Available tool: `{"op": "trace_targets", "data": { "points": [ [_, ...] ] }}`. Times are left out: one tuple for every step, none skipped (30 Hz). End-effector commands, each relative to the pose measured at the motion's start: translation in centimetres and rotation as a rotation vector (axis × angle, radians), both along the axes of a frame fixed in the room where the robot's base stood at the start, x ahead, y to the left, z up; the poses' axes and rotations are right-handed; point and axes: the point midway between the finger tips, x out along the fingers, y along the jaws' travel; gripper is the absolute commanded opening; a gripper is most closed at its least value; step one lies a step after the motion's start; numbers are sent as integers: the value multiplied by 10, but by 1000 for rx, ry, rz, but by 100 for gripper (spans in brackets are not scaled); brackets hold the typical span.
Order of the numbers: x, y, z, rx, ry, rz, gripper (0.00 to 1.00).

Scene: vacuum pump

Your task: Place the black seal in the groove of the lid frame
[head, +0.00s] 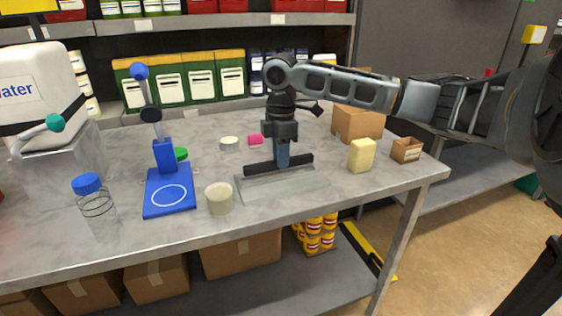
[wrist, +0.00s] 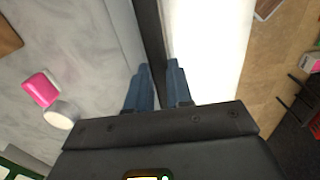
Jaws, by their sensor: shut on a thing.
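My gripper (head: 282,160) points straight down over the right part of the table. Its blue fingers, also in the wrist view (wrist: 158,78), are shut on the black seal (head: 259,167). The seal is a straight dark bar, running out beyond the fingers in the wrist view (wrist: 149,28). The lid frame (head: 285,187) is a flat pale grey plate on the table, directly below and in front of the seal in the head view. The seal runs along its back side; I cannot tell whether it touches the frame. The groove is not clearly visible.
A cream cylinder (head: 219,198) and a blue stand (head: 168,192) are left of the frame. A yellow sponge (head: 361,156), a small brown box (head: 406,150) and a larger carton (head: 357,122) are to the right. A pink block (head: 256,140) and white disc (head: 229,144) lie behind.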

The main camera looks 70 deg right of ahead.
Motion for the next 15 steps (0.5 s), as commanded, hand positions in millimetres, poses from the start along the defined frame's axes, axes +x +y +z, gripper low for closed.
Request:
{"op": "trace_targets", "data": {
  "points": [
    [-1,0,-7,2,3,-1,0],
    [0,0,-11,2,1,-1,0],
    [-1,0,-16,1,2,-1,0],
    [-1,0,-19,1,2,-1,0],
    [-1,0,-21,1,1,-1,0],
    [0,0,-22,0,0,-1,0],
    [0,0,-22,0,0,-1,0],
    [0,0,-22,0,0,-1,0],
    [0,0,-22,0,0,-1,0],
    [0,0,-22,0,0,-1,0],
    [0,0,-22,0,0,-1,0],
    [0,0,-22,0,0,-1,0],
    [0,0,-23,0,0,-1,0],
    [0,0,-23,1,0,-1,0],
    [0,0,-25,1,0,-1,0]
  ]
}}
